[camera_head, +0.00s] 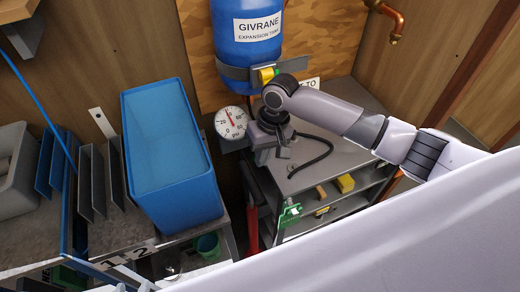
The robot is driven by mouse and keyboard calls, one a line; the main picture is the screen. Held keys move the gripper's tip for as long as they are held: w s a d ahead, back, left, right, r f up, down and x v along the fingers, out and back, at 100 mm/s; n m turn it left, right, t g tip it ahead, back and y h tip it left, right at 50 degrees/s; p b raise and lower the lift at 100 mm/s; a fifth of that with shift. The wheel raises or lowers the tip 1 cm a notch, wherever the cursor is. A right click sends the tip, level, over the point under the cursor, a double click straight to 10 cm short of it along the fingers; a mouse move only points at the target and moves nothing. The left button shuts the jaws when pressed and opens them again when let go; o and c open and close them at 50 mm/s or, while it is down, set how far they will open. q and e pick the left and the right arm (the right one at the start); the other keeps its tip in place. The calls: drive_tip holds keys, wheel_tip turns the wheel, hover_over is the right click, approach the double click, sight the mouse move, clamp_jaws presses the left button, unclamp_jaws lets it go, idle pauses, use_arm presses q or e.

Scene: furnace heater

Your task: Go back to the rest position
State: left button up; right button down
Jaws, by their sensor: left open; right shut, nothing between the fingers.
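My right arm comes in from the right edge and bends down at a dark wrist. My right gripper (284,153) is at its end, pointing down beside the pressure gauge (231,122) and over the grey top of the shelf unit (325,160). It looks shut, with nothing seen held in it. A thin black cable loops beside it. I cannot make out my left gripper in this view. A large pale surface, probably part of my own body, fills the lower right and hides what lies behind it.
A tall blue bin (168,150) stands at left beside grey dividers (92,185). Yellow items (345,183) lie on the shelf. Copper pipe (391,20) runs on the back wall.

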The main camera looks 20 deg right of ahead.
sight(253, 188)
drive_tip(key=shift+a, duration=0.1)
drive_tip(key=s+a+f, duration=0.1)
drive_tip(key=s, duration=0.1)
drive_tip(key=s+a+n, duration=0.1)
drive_tip(key=s+a, duration=0.1)
drive_tip(key=s+a+f+n+y, duration=0.1)
drive_tip(key=s, duration=0.1)
drive_tip(key=shift+a+f, duration=0.3)
drive_tip(key=s+a+n+t, duration=0.1)
drive_tip(key=s+t, duration=0.1)
drive_tip(key=s, duration=0.5)
drive_tip(key=s+d+r+m+t+h, duration=0.2)
drive_tip(key=s+d+h, duration=0.1)
drive_tip(key=s+d, duration=0.9)
drive_tip(key=w+a+f+n+t+y, duration=0.1)
drive_tip(key=w+a+f+t+y, duration=0.1)
drive_tip(key=w+f+t, duration=0.4)
wheel_tip(253, 188, down, 3)
drive_tip(key=shift+w+a, duration=0.5)
drive_tip(key=shift+w, duration=0.1)
drive_tip(key=shift+t, duration=0.3)
idle(0.5)
